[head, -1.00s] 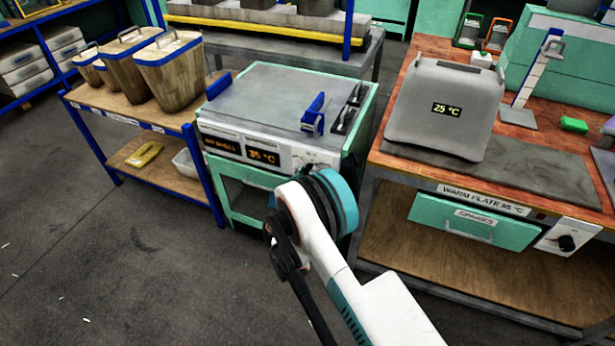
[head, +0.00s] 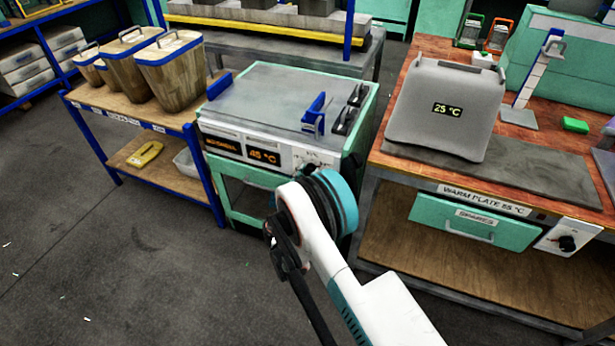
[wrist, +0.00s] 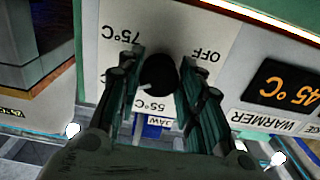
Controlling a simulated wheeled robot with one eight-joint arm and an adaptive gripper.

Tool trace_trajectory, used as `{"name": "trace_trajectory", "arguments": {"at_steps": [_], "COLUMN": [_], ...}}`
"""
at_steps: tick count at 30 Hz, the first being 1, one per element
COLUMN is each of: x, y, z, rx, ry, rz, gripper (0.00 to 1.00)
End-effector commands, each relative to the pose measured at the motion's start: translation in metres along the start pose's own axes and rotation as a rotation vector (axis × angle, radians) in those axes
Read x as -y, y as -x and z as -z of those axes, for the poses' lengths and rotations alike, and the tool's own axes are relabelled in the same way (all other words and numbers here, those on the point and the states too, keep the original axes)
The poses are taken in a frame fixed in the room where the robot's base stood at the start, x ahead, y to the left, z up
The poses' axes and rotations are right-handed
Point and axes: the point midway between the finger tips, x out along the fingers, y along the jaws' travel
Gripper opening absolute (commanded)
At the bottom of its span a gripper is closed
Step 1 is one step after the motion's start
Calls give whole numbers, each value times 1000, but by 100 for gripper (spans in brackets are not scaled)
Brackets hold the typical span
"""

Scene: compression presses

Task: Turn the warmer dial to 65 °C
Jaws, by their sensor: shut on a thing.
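The warmer (head: 285,95) is a mint-green and grey bench unit left of centre in the head view. Its orange display (head: 264,155) reads 45 °C, and this display also shows, upside down, at the right of the wrist view (wrist: 290,93). The black warmer dial (wrist: 158,74) is a round knob on the white panel, with labels 75 °C, OFF and 55 °C around it. A small pale mark shows at its lower left edge. My gripper (wrist: 159,62) has its dark fingers on both sides of the dial, shut on it. In the head view my arm hides the gripper and dial.
A grey case (head: 446,108) showing 25 °C stands on the right bench, above a panel with another black dial (head: 566,243). A shelf with wooden bins (head: 170,75) is at the left. The floor (head: 120,260) at the left front is clear.

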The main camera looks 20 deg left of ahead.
Motion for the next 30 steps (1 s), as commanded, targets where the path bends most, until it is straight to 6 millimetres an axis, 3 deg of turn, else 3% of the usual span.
{"name": "trace_trajectory", "arguments": {"at_steps": [4,5,7,20,30], "x": [-1,-1,-1,0,0], "y": [1,1,1,0,1], "z": [-3,-3,-2,4,55], "rx": [4,4,4,1,1], "ry": [-2,-2,-2,1,1], "rz": [-2,-2,-2,0,0], "gripper": [10,36,52,53,53]}}
